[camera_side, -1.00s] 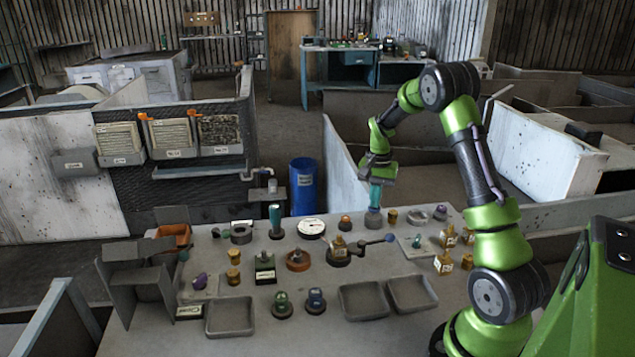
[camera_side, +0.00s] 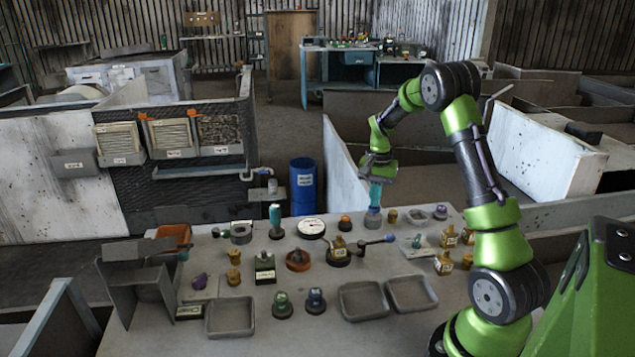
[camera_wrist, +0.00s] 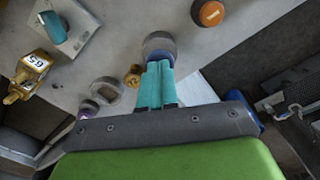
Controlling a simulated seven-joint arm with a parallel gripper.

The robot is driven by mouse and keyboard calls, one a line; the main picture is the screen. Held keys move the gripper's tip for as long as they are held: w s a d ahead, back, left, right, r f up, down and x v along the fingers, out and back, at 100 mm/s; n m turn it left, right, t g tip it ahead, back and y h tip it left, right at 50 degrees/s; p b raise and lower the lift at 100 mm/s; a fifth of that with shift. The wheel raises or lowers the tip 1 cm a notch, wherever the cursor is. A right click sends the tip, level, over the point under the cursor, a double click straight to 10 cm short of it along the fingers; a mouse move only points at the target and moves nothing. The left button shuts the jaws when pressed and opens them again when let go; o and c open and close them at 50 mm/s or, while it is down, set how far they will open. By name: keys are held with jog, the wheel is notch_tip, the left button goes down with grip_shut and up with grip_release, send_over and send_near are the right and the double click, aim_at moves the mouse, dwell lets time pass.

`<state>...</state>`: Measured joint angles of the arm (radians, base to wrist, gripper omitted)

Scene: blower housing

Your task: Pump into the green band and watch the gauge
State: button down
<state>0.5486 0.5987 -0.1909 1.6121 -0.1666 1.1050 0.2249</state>
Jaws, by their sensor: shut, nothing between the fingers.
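A round white-faced gauge (camera_side: 312,227) lies on the table left of my gripper. Its needle and any green band are too small to read. My gripper (camera_side: 375,206) points down with its teal fingers together and empty. Directly under the fingertips is a grey round piece with a blue top (camera_side: 372,220). It also shows in the wrist view (camera_wrist: 160,42), just beyond the closed fingertips (camera_wrist: 155,66). I cannot tell whether the fingertips touch it. I cannot tell for sure which piece is the pump.
A teal-handled upright piece (camera_side: 275,218) stands left of the gauge. Several brass pieces (camera_side: 444,262) stand at right. Grey trays (camera_side: 230,332) line the front edge. A small brass knob (camera_wrist: 133,75) is close beside my fingers.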

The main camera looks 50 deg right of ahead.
jog(key=shift+f, duration=0.95)
jog(key=shift+r, duration=0.95)
jog(key=shift+f, duration=0.1)
dwell(0.5)
